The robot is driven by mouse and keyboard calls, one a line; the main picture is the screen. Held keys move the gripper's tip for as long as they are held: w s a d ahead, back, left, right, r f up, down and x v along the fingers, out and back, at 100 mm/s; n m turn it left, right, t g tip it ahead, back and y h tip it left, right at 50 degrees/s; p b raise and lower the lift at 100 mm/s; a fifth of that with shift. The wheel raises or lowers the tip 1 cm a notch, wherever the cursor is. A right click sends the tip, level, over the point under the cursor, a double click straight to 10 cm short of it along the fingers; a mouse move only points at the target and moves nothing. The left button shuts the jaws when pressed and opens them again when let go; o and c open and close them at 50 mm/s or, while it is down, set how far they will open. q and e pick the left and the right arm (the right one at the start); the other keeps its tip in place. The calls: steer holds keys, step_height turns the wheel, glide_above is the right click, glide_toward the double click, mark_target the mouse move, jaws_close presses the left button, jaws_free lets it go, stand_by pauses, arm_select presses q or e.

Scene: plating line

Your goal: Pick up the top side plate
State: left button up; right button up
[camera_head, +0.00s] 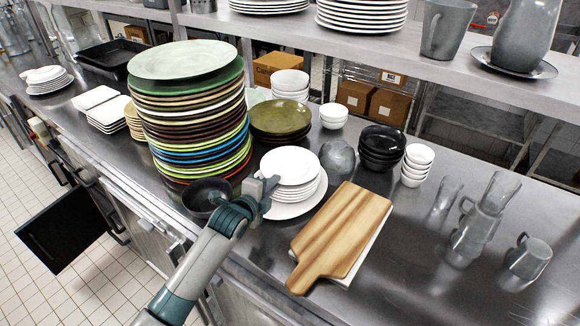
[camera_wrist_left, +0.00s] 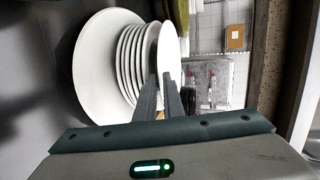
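The top side plate (camera_head: 290,163) is white and round, above a stack of similar white plates (camera_head: 312,197) near the counter's front edge. My left gripper (camera_head: 268,187) is at the near left rim of this plate. In the left wrist view the top plate (camera_wrist_left: 169,48) is seen at a steep angle, with a gap between it and the stack (camera_wrist_left: 128,60). The fingers (camera_wrist_left: 161,88) are close together, with the plate's rim between their tips. The fingers hide part of the rim. My right gripper is not in view.
A tall stack of coloured plates (camera_head: 190,120) stands to the left. A wooden board (camera_head: 343,230) lies to the right, with a grey rounded vessel (camera_head: 338,157) and dark bowls (camera_head: 381,143) behind.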

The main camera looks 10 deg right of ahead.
arm_select(q)
jaws_close()
steer(key=shift+r, duration=0.15)
steer(key=shift+r+b, duration=0.35)
steer(key=shift+r, duration=0.1)
steer(key=s+a+r+b, duration=0.4)
steer(key=s+a+r, duration=0.1)
steer(key=s+r, duration=0.5)
steer(key=shift+s+a, duration=0.15)
steer(key=shift+a, duration=0.05)
stand_by(0.4)
steer(key=shift+a+f+b, duration=0.1)
steer(key=shift+b, duration=0.2)
